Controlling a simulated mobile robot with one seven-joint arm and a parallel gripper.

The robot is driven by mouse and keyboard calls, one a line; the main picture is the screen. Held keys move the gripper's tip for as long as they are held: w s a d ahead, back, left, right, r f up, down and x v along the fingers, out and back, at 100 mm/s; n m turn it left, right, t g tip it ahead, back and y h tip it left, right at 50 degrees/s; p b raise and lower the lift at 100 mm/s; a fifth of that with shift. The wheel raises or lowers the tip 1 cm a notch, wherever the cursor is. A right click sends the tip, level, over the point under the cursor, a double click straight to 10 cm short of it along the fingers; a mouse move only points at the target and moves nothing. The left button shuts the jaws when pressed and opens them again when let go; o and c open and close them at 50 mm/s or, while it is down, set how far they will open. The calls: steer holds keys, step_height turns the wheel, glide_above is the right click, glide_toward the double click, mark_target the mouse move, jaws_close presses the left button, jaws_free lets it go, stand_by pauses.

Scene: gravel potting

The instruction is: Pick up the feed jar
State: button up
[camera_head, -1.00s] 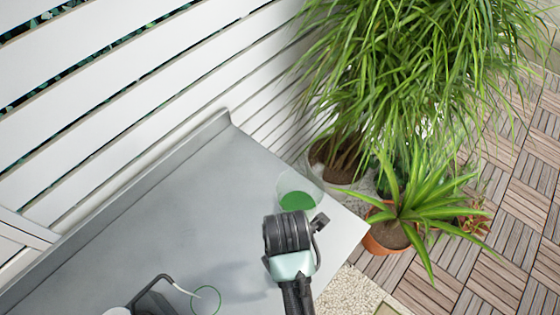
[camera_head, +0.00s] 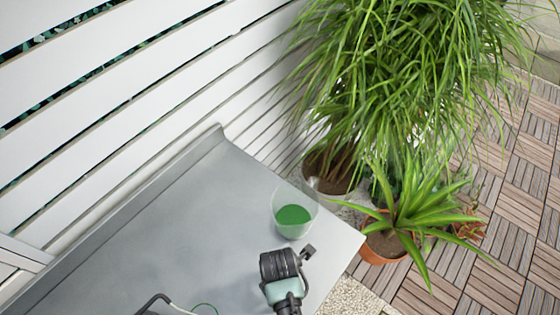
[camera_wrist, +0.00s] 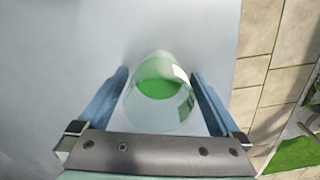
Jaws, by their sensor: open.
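The feed jar appears to be the clear jar (camera_head: 294,215) with bright green contents, on the grey bench top near its right end. In the wrist view the jar (camera_wrist: 160,98) stands between the two blue fingers. My gripper (camera_wrist: 160,78) is open, with one finger on each side of the jar; I cannot tell whether either finger touches it. In the head view my wrist is just below the jar in the picture, and the fingers are hidden behind it.
The bench (camera_head: 150,240) is mostly bare and backs onto a white slatted fence (camera_head: 90,130). A dark curved handle (camera_head: 152,300) and a green ring (camera_head: 206,308) show at the bottom edge. Potted plants (camera_head: 400,215) stand beyond the bench's right end, on wooden decking.

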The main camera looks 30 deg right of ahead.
steer(key=shift+c, duration=0.2)
steer(key=c, duration=1.5)
steer(key=shift+r, duration=0.15)
